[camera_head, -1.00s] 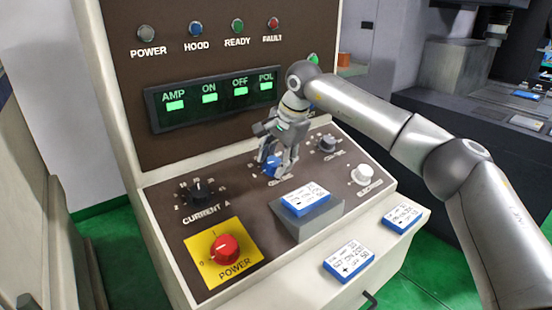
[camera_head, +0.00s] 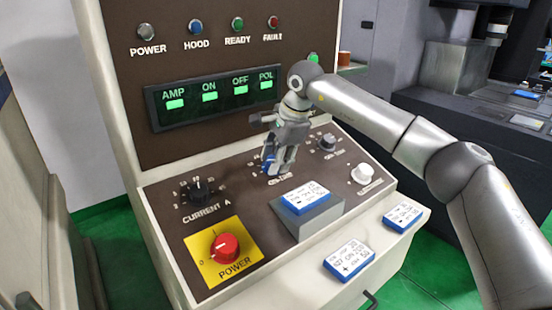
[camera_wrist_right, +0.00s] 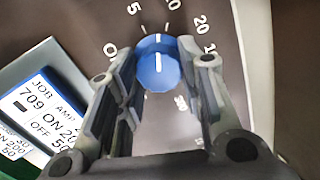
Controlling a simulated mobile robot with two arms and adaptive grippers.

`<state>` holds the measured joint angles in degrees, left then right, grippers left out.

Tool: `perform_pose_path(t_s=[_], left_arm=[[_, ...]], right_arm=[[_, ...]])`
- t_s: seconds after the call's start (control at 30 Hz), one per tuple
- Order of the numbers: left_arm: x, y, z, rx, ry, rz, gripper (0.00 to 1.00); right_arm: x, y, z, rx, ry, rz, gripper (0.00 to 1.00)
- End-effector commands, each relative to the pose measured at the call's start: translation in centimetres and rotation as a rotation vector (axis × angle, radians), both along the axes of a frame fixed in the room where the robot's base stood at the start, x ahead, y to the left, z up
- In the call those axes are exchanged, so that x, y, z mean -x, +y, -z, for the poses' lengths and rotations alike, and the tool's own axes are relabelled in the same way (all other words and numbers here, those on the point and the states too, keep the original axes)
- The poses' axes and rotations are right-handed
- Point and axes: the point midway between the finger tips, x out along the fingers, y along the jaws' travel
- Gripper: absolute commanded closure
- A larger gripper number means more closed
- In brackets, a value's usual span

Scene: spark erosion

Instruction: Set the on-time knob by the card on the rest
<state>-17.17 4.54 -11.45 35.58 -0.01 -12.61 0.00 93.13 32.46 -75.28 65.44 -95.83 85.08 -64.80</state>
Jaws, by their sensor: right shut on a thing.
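The blue on-time knob (camera_head: 267,162) is on the sloping panel, left of my right gripper (camera_head: 274,168) in the head view. In the right wrist view, my right gripper (camera_wrist_right: 156,68) has its fingers on both sides of the blue knob (camera_wrist_right: 158,72), shut on it. The knob's white line points up, between the 5 and 10 marks. The card (camera_head: 306,197) lies on the grey rest (camera_head: 310,222). My left gripper is not seen.
A black current knob (camera_head: 199,193), red power knob (camera_head: 224,247), dark knob (camera_head: 327,143) and white knob (camera_head: 363,173) surround the rest. Two more cards (camera_head: 349,259) (camera_head: 403,215) lie on the front ledge. The green display (camera_head: 213,98) is above.

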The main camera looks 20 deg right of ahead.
Motion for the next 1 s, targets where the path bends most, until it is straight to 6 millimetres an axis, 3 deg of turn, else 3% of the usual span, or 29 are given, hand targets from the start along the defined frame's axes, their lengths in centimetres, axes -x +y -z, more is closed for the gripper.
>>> perform_pose_path(t_s=[1.0], left_arm=[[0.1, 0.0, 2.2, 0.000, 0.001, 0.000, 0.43]], right_arm=[[0.3, 0.1, 0.2, -0.309, 0.111, 0.908, 0.89]])
